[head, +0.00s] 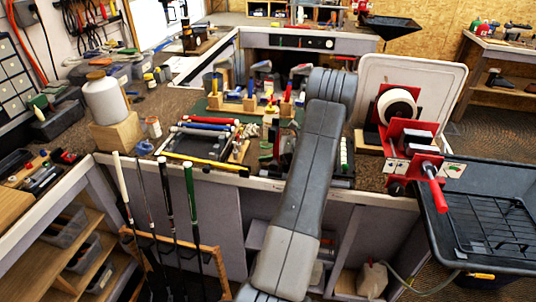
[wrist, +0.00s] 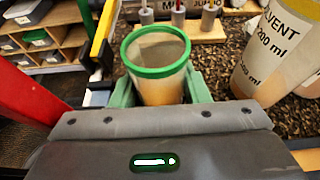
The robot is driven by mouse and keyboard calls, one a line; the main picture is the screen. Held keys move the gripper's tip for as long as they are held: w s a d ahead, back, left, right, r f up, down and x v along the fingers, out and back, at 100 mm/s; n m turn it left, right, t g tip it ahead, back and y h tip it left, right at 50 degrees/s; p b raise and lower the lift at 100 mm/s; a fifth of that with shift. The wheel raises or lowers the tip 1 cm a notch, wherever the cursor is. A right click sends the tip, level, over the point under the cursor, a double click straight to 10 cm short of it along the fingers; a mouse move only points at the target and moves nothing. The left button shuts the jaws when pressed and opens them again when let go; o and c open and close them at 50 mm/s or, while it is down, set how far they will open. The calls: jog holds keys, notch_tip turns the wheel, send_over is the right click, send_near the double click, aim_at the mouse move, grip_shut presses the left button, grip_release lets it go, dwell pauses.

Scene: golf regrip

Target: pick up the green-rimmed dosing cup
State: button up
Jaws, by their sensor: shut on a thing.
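The green-rimmed dosing cup (wrist: 158,90) is in the middle of the wrist view. It is clear-walled, with a bright green ring around its open mouth, and looks amber toward its lower part. My gripper (wrist: 161,94) is shut on it, with a pale green finger at each side of the cup's wall. The cup's base is hidden behind the gripper body, so I cannot tell whether it touches the bench. In the head view my arm covers part of the bench, and I cannot make out the gripper or the cup there.
A clear container marked SOLVENT 200 ml (wrist: 275,55) stands close on the right. A yellow bar (wrist: 103,28) and a red part (wrist: 28,105) are at the left. A wooden block with pegs (wrist: 180,32) lies beyond. The bench (head: 265,183) is crowded; a red clamp (head: 412,140) stands right.

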jog(key=shift+a, duration=0.15)
jog(key=shift+a+r+b, duration=0.1)
jog(key=shift+r+b, duration=0.25)
jog(key=shift+r, duration=0.25)
notch_tip(320, 180, up, 27)
jog(key=b, duration=0.5)
jog(key=shift+f, duration=0.2)
jog(key=shift+w, duration=0.1)
